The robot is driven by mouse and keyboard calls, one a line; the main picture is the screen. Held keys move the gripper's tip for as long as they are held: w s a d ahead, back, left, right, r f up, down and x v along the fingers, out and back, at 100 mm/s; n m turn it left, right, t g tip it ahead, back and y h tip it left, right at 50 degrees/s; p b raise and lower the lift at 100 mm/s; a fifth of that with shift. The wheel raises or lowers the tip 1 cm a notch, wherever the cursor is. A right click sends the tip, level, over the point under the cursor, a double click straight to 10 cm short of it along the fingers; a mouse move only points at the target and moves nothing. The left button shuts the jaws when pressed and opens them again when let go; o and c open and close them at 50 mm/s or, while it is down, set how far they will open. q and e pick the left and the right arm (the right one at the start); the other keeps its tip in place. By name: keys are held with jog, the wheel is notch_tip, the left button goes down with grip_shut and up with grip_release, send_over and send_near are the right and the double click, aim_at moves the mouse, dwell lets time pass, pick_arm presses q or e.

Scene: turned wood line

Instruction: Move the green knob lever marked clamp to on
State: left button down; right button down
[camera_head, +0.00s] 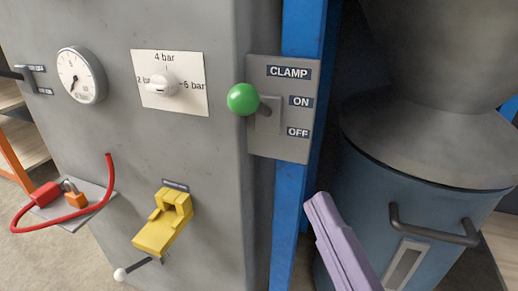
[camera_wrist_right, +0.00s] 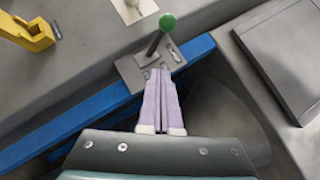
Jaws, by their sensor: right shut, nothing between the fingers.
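The green knob (camera_head: 243,98) sits on a short dark lever that sticks out of a grey plate (camera_head: 277,67) labelled CLAMP, with ON above OFF. The knob is level with about the ON label, but I cannot tell which position the lever is set to. My right gripper (camera_head: 318,200) shows lavender fingers below and right of the plate, apart from the knob. In the right wrist view the closed, empty fingertips (camera_wrist_right: 160,74) are near the plate's edge, with the green knob (camera_wrist_right: 167,22) beyond them. My left gripper is not in view.
A pressure gauge (camera_head: 82,75) and a white bar dial (camera_head: 168,85) are left of the lever. A yellow handle (camera_head: 163,225), a red cable with padlock (camera_head: 76,194) and a white-tipped lever (camera_head: 121,274) are lower. A blue post (camera_head: 290,205) and a drum (camera_head: 372,175) stand right.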

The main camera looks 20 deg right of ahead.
jog(key=shift+a+v, duration=0.2)
jog(key=shift+v, duration=1)
jog(key=shift+a+v, duration=0.15)
jog(key=shift+v, duration=1)
